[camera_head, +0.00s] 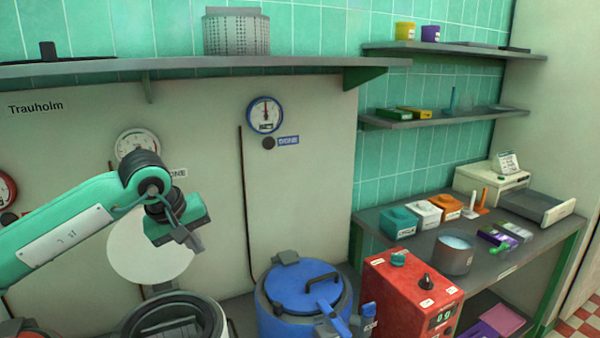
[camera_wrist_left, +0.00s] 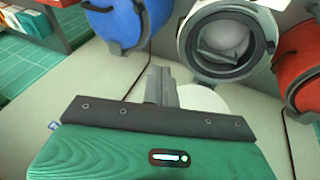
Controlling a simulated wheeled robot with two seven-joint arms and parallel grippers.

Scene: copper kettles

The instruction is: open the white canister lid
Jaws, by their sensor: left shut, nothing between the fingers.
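The white canister (camera_head: 217,318) stands at the bottom of the head view, and its dark-rimmed mouth is uncovered. Its round white lid (camera_head: 135,262) stands up behind the mouth, swung open. In the left wrist view the open mouth of the canister (camera_wrist_left: 228,40) shows its pale inside, and part of the lid (camera_wrist_left: 205,100) shows behind my gripper. My left gripper (camera_head: 196,244) is shut and empty. It is in front of the lid's right edge in the head view, above the canister. I cannot tell whether it touches the lid. My right gripper is not in view.
A closed blue canister (camera_head: 290,300) with a black handle stands to the right. A red control box (camera_head: 405,290) stands beyond it. A side table (camera_head: 500,262) holds small boxes and a pot. A grey shelf (camera_head: 200,64) runs above.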

